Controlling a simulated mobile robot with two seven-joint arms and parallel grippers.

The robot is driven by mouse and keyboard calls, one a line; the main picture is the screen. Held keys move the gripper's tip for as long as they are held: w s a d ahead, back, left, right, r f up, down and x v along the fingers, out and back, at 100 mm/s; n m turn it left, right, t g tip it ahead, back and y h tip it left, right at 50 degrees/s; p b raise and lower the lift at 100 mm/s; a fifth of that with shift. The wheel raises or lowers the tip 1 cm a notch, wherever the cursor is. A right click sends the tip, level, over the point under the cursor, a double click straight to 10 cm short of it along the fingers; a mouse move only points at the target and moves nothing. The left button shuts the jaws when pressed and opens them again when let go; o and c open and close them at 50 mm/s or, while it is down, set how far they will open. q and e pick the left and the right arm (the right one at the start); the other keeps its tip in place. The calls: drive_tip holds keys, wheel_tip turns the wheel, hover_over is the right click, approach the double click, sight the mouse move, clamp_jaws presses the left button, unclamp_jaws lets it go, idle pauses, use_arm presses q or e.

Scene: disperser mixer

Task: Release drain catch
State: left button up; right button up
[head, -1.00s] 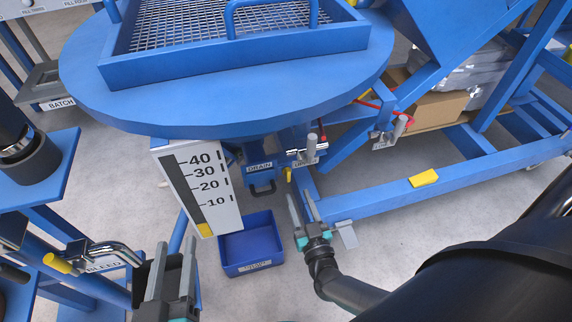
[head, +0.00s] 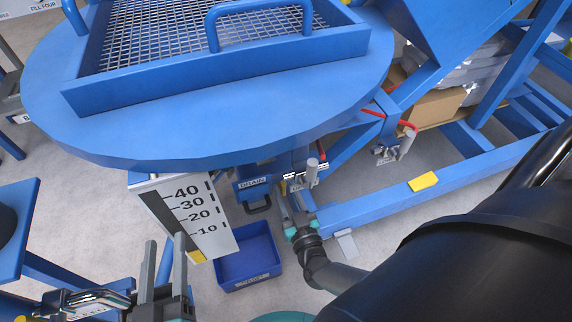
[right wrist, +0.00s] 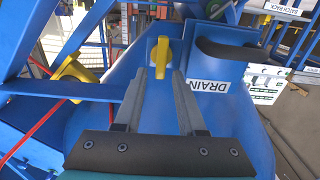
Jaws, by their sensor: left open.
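The blue drain part with its DRAIN label (head: 252,183) and black handle (head: 258,205) hangs under the round blue table. In the right wrist view the label (right wrist: 209,86) and handle (right wrist: 230,50) are at upper right. A yellow catch (right wrist: 160,57) stands upright left of the label. My right gripper (right wrist: 158,80) is open, its fingertips either side of the catch's lower end in the picture; I cannot tell whether they touch it. In the head view my right gripper (head: 291,207) is just right of the handle. My left gripper (head: 166,258) is open and empty at lower left.
A blue bin (head: 248,258) stands on the floor below the drain. A white scale board (head: 190,215) hangs left of it. The round blue table (head: 200,145) covers the space above. A blue frame rail with a yellow block (head: 423,181) runs to the right.

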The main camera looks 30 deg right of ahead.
clamp_jaws()
idle(0.6)
drive_tip(key=m, duration=0.2)
drive_tip(key=d+m, duration=0.1)
drive_tip(key=m, duration=0.1)
drive_tip(key=shift+f+m, duration=0.1)
drive_tip(key=shift+m, duration=0.3)
drive_tip(key=m, duration=0.4)
drive_tip(key=shift+s+d+f, duration=0.15)
drive_tip(key=shift+d+f, duration=0.1)
drive_tip(key=shift+d, duration=0.05)
drive_tip(key=shift+d+f+m, duration=0.1)
drive_tip(key=shift+f+m, duration=0.15)
drive_tip(key=shift+m, duration=1.2)
drive_tip(key=shift+d+f+m, duration=0.1)
drive_tip(key=shift+f+m, duration=0.15)
drive_tip(key=shift+m, duration=1.25)
drive_tip(key=shift+d+f+m, duration=0.1)
drive_tip(key=shift+f+m, duration=0.15)
drive_tip(key=shift+m, duration=1.5)
